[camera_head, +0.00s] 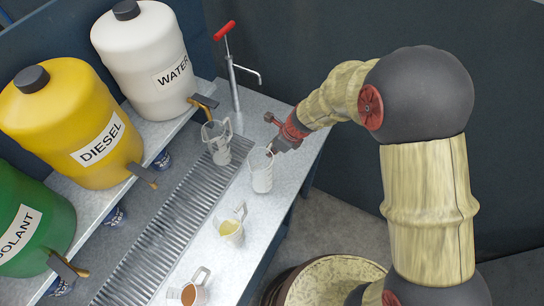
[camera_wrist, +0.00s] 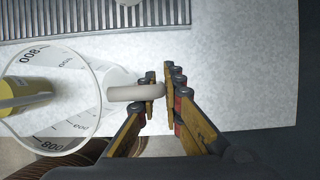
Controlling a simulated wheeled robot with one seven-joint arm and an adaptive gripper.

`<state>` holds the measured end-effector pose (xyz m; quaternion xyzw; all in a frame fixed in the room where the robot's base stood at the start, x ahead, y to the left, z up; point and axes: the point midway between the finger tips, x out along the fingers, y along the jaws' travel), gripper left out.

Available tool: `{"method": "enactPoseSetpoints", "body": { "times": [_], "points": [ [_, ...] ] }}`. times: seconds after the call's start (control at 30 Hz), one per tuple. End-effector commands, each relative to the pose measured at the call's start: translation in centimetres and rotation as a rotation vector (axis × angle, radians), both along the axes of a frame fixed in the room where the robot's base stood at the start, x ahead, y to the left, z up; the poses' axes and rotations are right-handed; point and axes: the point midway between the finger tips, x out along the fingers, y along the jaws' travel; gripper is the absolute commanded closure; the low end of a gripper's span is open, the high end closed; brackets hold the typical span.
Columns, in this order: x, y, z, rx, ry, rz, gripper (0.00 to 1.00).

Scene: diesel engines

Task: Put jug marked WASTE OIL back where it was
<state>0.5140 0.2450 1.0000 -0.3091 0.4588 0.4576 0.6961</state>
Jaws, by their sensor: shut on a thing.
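My gripper (camera_head: 272,140) is at the far part of the bench, right beside a clear measuring jug (camera_head: 261,172). In the wrist view my gripper (camera_wrist: 160,92) is shut on the pale handle of this jug (camera_wrist: 88,118), which shows scale marks reading 800. The jug looks about upright near the bench's right edge; I cannot tell whether its base touches the bench. No WASTE OIL marking is readable on any jug. Something yellow shows within the jug's outline in the wrist view; I cannot tell whether it is inside or beyond.
Another clear jug (camera_head: 217,150) stands on the drain grate (camera_head: 165,235). A jug with yellow liquid (camera_head: 231,230) and one with orange-brown liquid (camera_head: 190,294) stand nearer on the bench (camera_head: 212,262). A red-handled pump (camera_head: 234,85) stands behind. WATER, DIESEL and COOLANT containers line the left shelf.

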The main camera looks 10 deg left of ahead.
Motion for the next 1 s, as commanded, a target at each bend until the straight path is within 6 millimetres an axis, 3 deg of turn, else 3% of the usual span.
{"method": "enactPoseSetpoints", "body": {
  "times": [0.2,0.57,0.6,0.9,1.0],
  "points": [
    [0.0,0.0,-3.0,-0.001,0.002,0.0,1.0],
    [0.0,0.0,-3.3,-0.001,0.001,0.001,1.0],
    [-0.1,0.0,-3.2,-0.001,0.001,0.001,0.9],
    [-0.1,0.0,-3.2,-0.001,0.001,0.001,0.73],
    [-0.1,0.0,-3.2,-0.001,0.001,0.001,0.73]
  ]
}}
